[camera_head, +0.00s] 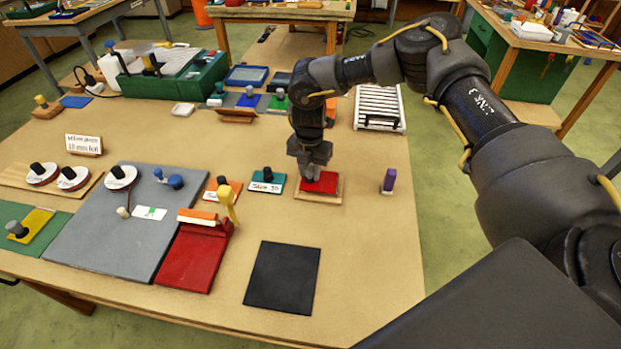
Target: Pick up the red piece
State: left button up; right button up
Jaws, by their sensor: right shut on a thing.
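The red piece (322,185) is a flat red square on a light wooden base (305,196), right of the table's middle. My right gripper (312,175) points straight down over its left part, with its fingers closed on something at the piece. The fingertips hide what they grip, most likely a small knob on the red piece. I cannot tell any gap between the red piece and the wooden base. My left gripper is not in the picture.
Close left of the red piece stands a teal card with a dark knob (267,181). A purple marker-like object (389,180) stands to the right. A black square mat (283,278) and a red board (190,258) lie in front. A white rack (379,108) lies behind.

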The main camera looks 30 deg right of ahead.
jog(key=a+r, duration=0.1)
jog(key=s+a+r+b, duration=0.1)
jog(key=r, duration=0.1)
jog(key=s+a+r+b, duration=0.1)
jog(key=r, duration=0.1)
jog(key=shift+a+r, duration=0.25)
jog(key=shift+a, duration=0.15)
jog(key=s+a+r+b, duration=0.3)
jog(key=s+a+r, duration=0.2)
jog(key=a, duration=0.3)
jog(key=shift+a+r, duration=0.2)
jog(key=shift+a, duration=0.05)
